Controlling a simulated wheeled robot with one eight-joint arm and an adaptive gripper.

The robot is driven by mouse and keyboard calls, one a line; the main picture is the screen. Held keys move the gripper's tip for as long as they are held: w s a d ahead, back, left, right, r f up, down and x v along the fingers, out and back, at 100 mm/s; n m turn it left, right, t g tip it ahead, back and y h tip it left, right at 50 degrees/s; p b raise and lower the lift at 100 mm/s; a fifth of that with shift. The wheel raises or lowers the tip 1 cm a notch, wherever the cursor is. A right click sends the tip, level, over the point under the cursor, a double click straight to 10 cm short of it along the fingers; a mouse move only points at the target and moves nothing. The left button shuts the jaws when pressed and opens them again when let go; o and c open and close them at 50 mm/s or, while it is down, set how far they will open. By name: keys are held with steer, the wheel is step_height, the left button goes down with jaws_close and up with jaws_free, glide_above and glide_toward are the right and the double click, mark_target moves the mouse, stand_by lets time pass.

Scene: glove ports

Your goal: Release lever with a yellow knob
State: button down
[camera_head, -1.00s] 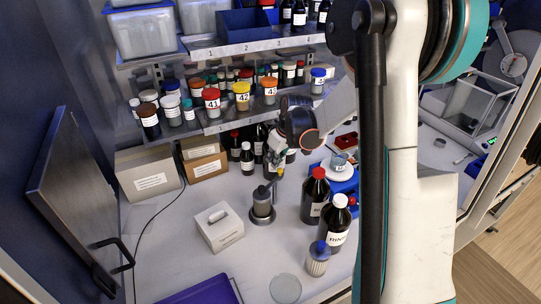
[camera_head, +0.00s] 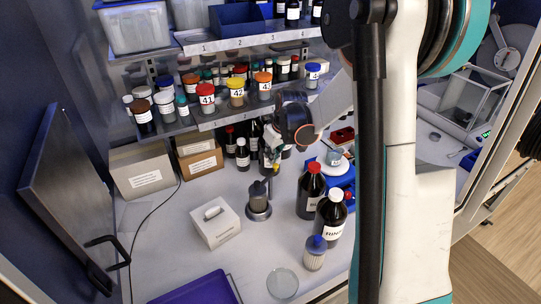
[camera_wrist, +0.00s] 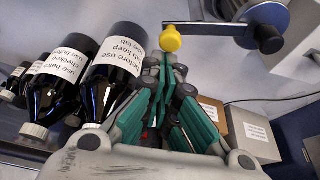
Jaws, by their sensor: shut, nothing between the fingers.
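The lever stands on the bench as a grey cylinder on a round base (camera_head: 259,206), and its pivot body also shows at the upper right of the wrist view (camera_wrist: 268,36). A grey bar runs left from it to the yellow knob (camera_wrist: 170,38). In the head view the knob (camera_head: 277,170) is tiny beside my fingers. My gripper (camera_wrist: 168,62) has green-sided fingers, shut and empty. Its tips are very near the knob; whether they touch it I cannot tell. In the head view my gripper (camera_head: 272,164) hangs just above the lever.
A white box (camera_head: 215,223) stands left of the lever. Dark bottles (camera_head: 311,190) stand to its right, with a blue-capped container (camera_head: 314,254) in front. Cardboard boxes (camera_head: 199,153) and shelves of jars (camera_head: 207,101) are behind. Bare bench lies in front of the lever.

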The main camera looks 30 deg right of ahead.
steer(key=shift+s+d+m+h+b, duration=0.15)
steer(key=shift+d+m+h+b, duration=0.15)
steer(key=shift+m, duration=0.5)
steer(key=s+m+h+b, duration=0.1)
steer(key=m, duration=0.2)
steer(key=s+d+m+h+b, duration=0.1)
steer(key=m, duration=0.2)
steer(key=s+m+g+b, duration=0.1)
steer(key=m, duration=0.2)
steer(key=shift+s+d+h, duration=0.1)
steer(key=shift+d+h, duration=0.2)
steer(key=shift+h, duration=0.1)
stand_by(0.3)
steer(key=shift+s, duration=0.5)
stand_by(0.6)
steer(key=shift+r, duration=0.1)
stand_by(0.3)
steer(key=v, duration=1.2)
steer(key=shift+a, duration=0.1)
